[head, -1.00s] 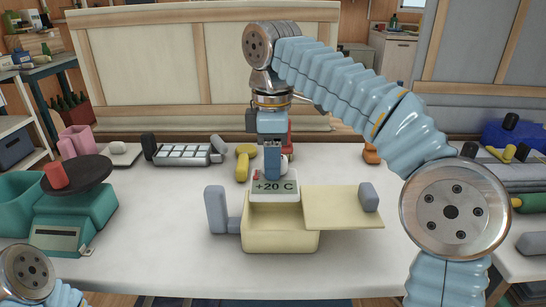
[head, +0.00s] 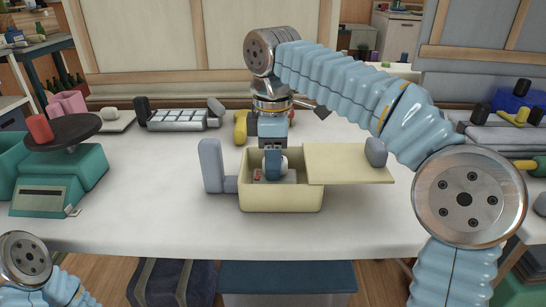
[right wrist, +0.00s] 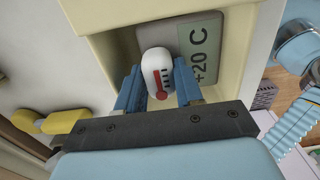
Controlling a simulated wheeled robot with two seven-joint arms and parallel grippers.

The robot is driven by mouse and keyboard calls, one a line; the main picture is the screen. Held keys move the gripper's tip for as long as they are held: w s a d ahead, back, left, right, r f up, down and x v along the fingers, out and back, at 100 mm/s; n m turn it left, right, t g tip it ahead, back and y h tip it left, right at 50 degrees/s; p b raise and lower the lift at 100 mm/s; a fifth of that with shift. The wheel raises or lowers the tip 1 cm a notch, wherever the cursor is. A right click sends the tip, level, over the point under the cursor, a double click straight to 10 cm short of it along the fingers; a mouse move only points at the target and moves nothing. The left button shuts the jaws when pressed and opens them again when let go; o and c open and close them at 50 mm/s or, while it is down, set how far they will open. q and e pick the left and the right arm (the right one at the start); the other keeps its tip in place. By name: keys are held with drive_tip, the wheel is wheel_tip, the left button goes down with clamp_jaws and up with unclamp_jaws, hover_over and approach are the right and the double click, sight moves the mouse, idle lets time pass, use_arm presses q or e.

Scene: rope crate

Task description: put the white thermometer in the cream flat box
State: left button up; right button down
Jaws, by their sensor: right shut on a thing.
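The cream flat box (head: 280,200) stands on the white table with its top open and its flat lid (head: 345,165) out to the right. My right gripper (head: 272,165) points down into the box opening and is shut on the white thermometer (right wrist: 158,73). In the right wrist view the thermometer's rounded white part, with a red bulb and scale marks, sits between the fingers (right wrist: 158,88). Its grey "+20 C" plate (right wrist: 200,45) lies inside the box walls. Whether it touches the floor I cannot tell. My left gripper is out of view.
A grey upright handle (head: 211,165) stands at the box's left, and a grey knob (head: 376,152) sits on the lid's right end. A teal scale (head: 60,180) with a red piece (head: 40,128) is at the left. The table in front is clear.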

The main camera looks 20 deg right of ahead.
drive_tip(key=shift+f+b, duration=0.3)
drive_tip(key=shift+f, duration=0.2)
idle(0.6)
drive_tip(key=c, duration=0.6)
unclamp_jaws()
drive_tip(key=shift+c, duration=0.2)
drive_tip(key=shift+r, duration=0.15)
wheel_tip(320, 180, up, 14)
drive_tip(key=p, duration=0.6)
drive_tip(key=shift+f, duration=0.25)
